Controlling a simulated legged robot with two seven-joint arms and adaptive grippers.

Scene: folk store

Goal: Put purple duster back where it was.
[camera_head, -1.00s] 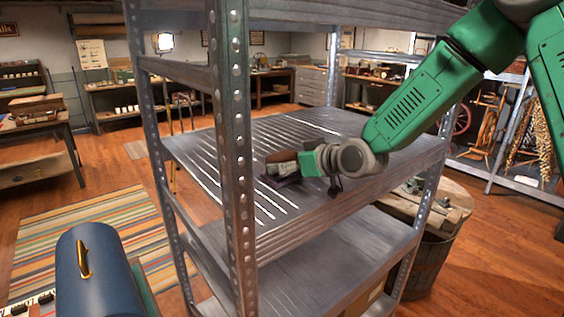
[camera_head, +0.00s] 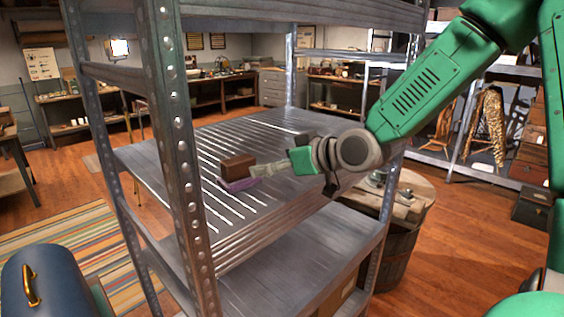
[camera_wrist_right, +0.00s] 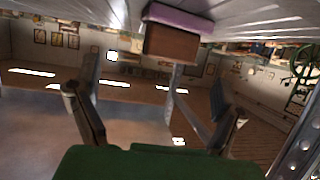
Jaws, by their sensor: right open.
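The purple duster (camera_head: 239,184) rests on the upper metal shelf (camera_head: 170,150), its purple side down and its brown block (camera_head: 237,165) on top. My right gripper (camera_head: 262,169) is open beside it, at the duster's right, with its fingers pointing toward it. In the right wrist view the duster's purple side (camera_wrist_right: 178,19) and brown block (camera_wrist_right: 171,44) show at the top, upside down, beyond the spread fingers (camera_wrist_right: 155,80). The fingers look clear of the duster. My left gripper is not in view.
A metal post (camera_head: 178,130) stands at the shelf's near left corner. Another shelf board (camera_head: 300,255) lies below. A blue case with a gold handle (camera_head: 50,280) is at lower left. A barrel table (camera_head: 400,195) stands at right. The upper shelf is otherwise mostly bare.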

